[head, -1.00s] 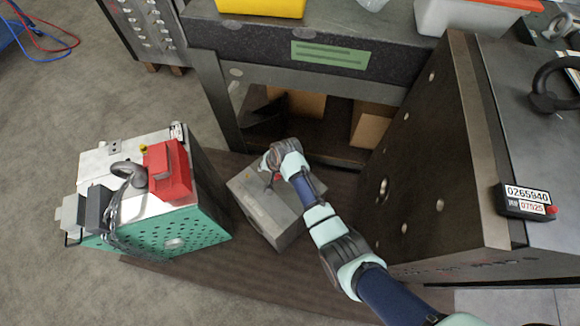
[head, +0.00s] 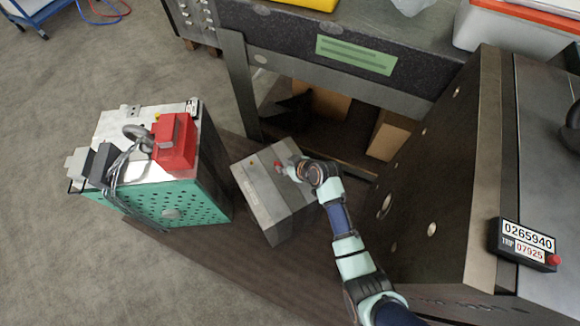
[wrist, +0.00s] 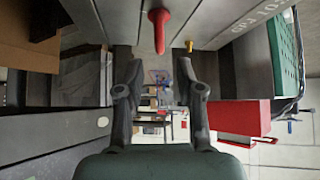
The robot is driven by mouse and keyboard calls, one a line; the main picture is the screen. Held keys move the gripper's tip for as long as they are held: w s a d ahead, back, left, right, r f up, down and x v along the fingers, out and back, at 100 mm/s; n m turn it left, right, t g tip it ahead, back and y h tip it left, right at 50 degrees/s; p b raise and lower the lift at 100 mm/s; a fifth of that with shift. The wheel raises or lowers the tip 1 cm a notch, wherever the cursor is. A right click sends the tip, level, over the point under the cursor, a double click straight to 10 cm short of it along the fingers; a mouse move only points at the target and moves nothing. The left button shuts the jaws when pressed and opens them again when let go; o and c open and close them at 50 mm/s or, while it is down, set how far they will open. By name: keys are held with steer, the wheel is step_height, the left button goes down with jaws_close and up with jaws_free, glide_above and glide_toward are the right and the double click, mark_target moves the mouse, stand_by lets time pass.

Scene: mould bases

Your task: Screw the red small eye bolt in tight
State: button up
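The red small eye bolt (head: 278,166) stands on the top face of a grey steel block (head: 272,208), near the middle of that face. In the wrist view the red eye bolt (wrist: 159,28) shows large at the top, pointing down the picture, its ring seen nearly edge-on. My gripper (wrist: 160,62) is open there, one finger on each side below the bolt, with nothing between the fingers. In the head view my gripper (head: 294,171) is just right of the bolt; its fingers are hard to make out. How deep the bolt's thread sits is hidden.
A small yellow piece (wrist: 188,45) is also on the block. A teal machine with a red box (head: 174,146) stands left. A large dark mould base (head: 440,170) rises close on the right. A granite-topped bench (head: 290,35) stands behind. Open carpet lies at far left.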

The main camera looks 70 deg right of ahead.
mark_target(278, 164)
steer(key=shift+b+x, duration=1.9)
steer(key=shift+x, duration=0.8)
jaws_close()
